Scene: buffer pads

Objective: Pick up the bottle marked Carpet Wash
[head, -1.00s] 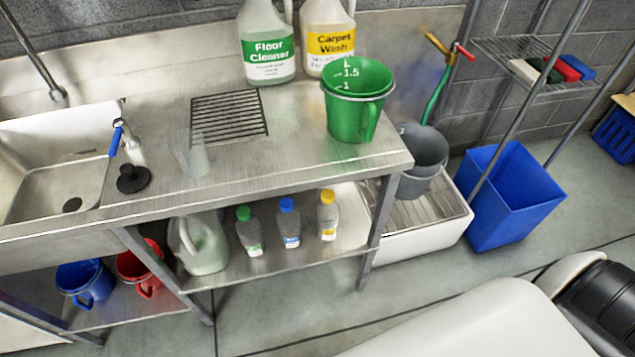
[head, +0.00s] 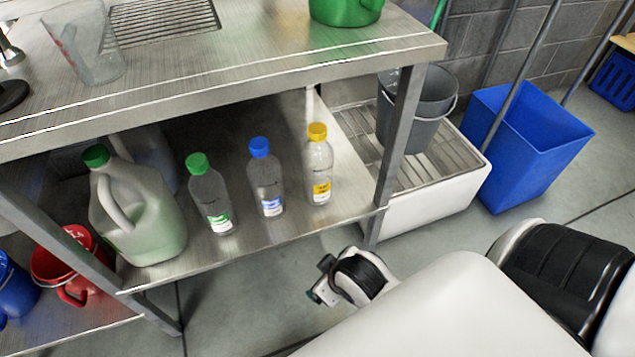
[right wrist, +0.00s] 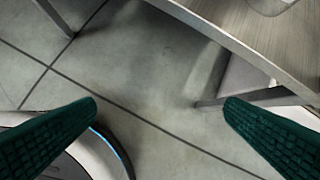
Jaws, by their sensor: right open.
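A small clear bottle with a yellow cap and yellow label (head: 318,170) stands upright on the lower shelf, the rightmost of three small bottles. Its label text is too small to read, but the yellow matches the Carpet Wash jug seen earlier. That jug is out of view now. My right gripper shows in the right wrist view as two dark green fingers (right wrist: 163,110), wide apart with nothing between them, above the floor. In the head view my right wrist is low in front of the shelf, apart from the bottle. My left gripper is not in view.
A blue-capped bottle (head: 266,180) and a green-capped bottle (head: 209,198) stand left of it, then a large jug (head: 140,215). The steel table top (head: 225,80) overhangs the shelf, and a table leg (head: 399,140) stands right of the bottles. The shelf front is open.

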